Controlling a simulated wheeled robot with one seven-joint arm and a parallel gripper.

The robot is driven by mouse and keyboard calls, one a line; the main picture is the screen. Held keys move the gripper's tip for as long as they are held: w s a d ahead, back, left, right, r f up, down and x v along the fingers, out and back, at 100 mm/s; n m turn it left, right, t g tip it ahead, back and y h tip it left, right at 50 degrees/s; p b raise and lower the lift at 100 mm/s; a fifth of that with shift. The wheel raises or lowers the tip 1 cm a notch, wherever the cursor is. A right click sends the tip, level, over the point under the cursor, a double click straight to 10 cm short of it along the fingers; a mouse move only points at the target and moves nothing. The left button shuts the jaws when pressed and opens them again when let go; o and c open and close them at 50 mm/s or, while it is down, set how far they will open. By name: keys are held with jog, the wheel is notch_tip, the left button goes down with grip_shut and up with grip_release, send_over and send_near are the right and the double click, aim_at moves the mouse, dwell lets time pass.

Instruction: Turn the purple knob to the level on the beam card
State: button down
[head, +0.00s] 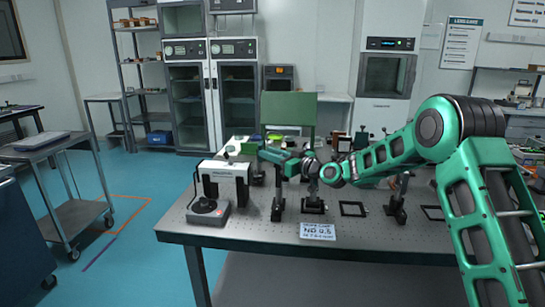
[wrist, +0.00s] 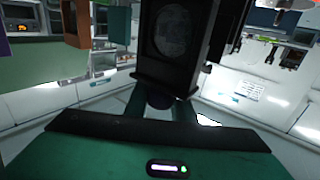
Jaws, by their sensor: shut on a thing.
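My gripper (head: 264,154) is at the left end of my outstretched arm, above the optical table. In the wrist view its fingers are shut on a black square optic holder (wrist: 152,70), which has a round dark grey face (wrist: 172,34). The exact contact is dark and hard to make out. A white card (head: 317,231) lies at the table's front edge and seems to read "ND 0.5", with a smaller line too small to read. I cannot make out a purple knob in either view.
The optical table (head: 255,230) carries a white-fronted instrument (head: 222,180), a grey base with a dark round control (head: 208,206), a black post mount (head: 278,195) and a flat black frame (head: 353,209). A green panel (head: 289,108) stands behind. A cart (head: 50,190) is left.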

jog(key=shift+w+d+r+t+h, duration=0.1)
jog(key=shift+w+t+h, duration=0.05)
jog(key=shift+t+h, duration=0.2)
jog(key=shift+w+d+m+t+h, duration=0.15)
jog(key=shift+d+m+t+h, duration=0.6)
jog(key=shift+m+h, duration=2.55)
jog(key=shift+w+d+m+t+h, duration=0.15)
jog(key=shift+d+m+t+h, duration=0.6)
jog(key=shift+m+h, duration=2.5)
jog(key=shift+w+d+m+t+h, duration=0.15)
jog(key=shift+d+m+t+h, duration=1.1)
jog(key=shift+h, duration=3.55)
jog(key=shift+a+m+g, duration=0.3)
jog(key=shift+m+g, duration=0.4)
jog(key=shift+g, duration=0.1)
jog(key=c, duration=1.5)
grip_release()
jog(key=shift+h, duration=0.3)
